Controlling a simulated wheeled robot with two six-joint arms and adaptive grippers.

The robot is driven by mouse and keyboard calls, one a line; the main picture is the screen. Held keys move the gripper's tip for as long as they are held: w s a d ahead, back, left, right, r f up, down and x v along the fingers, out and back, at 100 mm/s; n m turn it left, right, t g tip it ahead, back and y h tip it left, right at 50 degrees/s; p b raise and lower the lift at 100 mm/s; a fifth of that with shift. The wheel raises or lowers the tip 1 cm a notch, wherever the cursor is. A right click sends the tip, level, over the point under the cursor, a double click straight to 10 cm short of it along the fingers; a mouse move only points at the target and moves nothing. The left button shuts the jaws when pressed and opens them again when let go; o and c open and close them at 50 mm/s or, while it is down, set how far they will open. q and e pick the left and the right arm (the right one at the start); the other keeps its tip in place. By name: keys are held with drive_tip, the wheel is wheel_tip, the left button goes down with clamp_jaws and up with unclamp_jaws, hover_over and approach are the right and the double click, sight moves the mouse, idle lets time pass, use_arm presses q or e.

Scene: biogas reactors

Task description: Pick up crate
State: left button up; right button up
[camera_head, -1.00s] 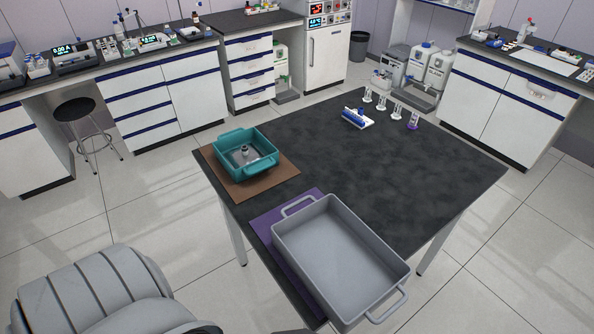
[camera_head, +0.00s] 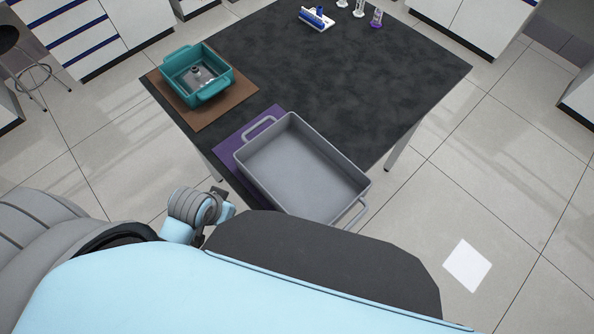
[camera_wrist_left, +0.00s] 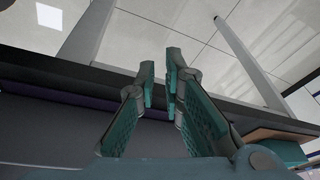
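A large grey crate (camera_head: 300,165) with a loop handle at each end stands upright and empty on a purple mat (camera_head: 232,152) at the table's near edge. A smaller teal crate (camera_head: 215,88) stands on a brown mat (camera_head: 188,118) at the table's left and holds a small grey object (camera_head: 197,74). My left arm's wrist shows just left of the grey crate in the head view; its fingers cannot be made out there. In the left wrist view my left gripper (camera_wrist_left: 161,82) is empty, with a narrow gap between its fingertips, near the dark table edge. My right gripper is out of view.
The dark table (camera_head: 330,75) is mostly bare in its middle and right. A blue-and-white rack (camera_head: 317,18) and small white and purple stands (camera_head: 376,18) are at its far end. A stool (camera_head: 10,40) stands at far left. The floor right of the table is clear.

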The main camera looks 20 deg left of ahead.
use_arm(q)
wheel_tip(320, 180, up, 7)
drive_tip(key=w, duration=0.2)
drive_tip(key=m+h, duration=0.3)
drive_tip(key=m, duration=0.2)
approach(261, 134)
drive_tip(key=x, duration=1.2)
drive_tip(key=shift+w+a+p, duration=0.1)
drive_tip(key=shift+p, duration=0.2)
clamp_jaws()
drive_tip(key=shift+r+t, duration=0.1)
drive_tip(key=shift+t, duration=0.2)
